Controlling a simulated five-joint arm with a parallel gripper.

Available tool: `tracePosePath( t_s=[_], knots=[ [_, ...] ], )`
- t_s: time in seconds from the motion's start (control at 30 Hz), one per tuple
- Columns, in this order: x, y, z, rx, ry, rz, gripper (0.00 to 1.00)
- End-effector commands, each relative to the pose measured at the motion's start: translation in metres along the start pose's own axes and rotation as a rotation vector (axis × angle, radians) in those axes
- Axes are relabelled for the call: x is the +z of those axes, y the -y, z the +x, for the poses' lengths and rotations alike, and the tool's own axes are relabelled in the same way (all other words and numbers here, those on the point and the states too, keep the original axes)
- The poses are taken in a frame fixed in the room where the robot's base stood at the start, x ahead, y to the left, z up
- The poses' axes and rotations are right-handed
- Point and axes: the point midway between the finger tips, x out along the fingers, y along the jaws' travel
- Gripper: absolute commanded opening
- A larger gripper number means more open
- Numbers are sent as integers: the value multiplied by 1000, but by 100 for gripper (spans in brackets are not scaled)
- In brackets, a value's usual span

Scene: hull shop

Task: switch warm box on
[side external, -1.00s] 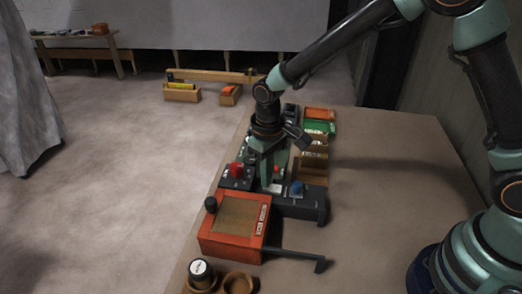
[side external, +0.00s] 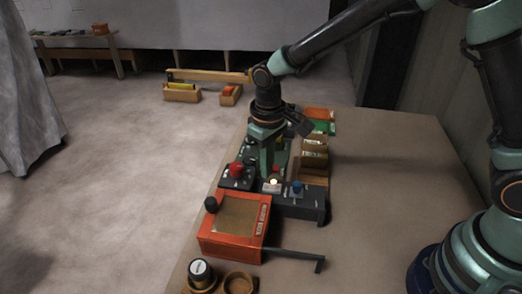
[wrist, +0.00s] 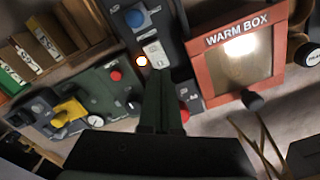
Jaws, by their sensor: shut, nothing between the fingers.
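The warm box (side external: 235,226) is an orange-red case with a window and a dark knob, at the near end of the bench. In the wrist view, the warm box (wrist: 222,72) carries its name and its window glows from inside. The lamp (side external: 273,182) also glows in the side view. My gripper (side external: 265,172) is shut and empty, just above the panel. In the wrist view my gripper (wrist: 160,74) points at the switch; contact cannot be told.
A blue button (wrist: 134,18) and a red button (side external: 236,169) stand close by on the panels. A yellow-handled control (wrist: 69,112) and a dial are on the grey-green panel. A dark bar (side external: 295,254) juts out beside the warm box. The bench's right side is clear.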

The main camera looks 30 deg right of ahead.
Motion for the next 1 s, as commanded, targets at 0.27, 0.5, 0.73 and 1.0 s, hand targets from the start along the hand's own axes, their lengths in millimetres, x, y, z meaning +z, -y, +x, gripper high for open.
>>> tracePosePath(
  t_s=[0.27, 0.5, 0.73, 1.0],
  knots=[
    [0, 0, -21, 0, -1, 0, 0],
    [0, 0, -34, 0, -1, 0, 0],
    [0, 0, -35, 0, 0, 0, 0],
    [6, -12, -54, -3, -36, 19, 0]
  ],
)
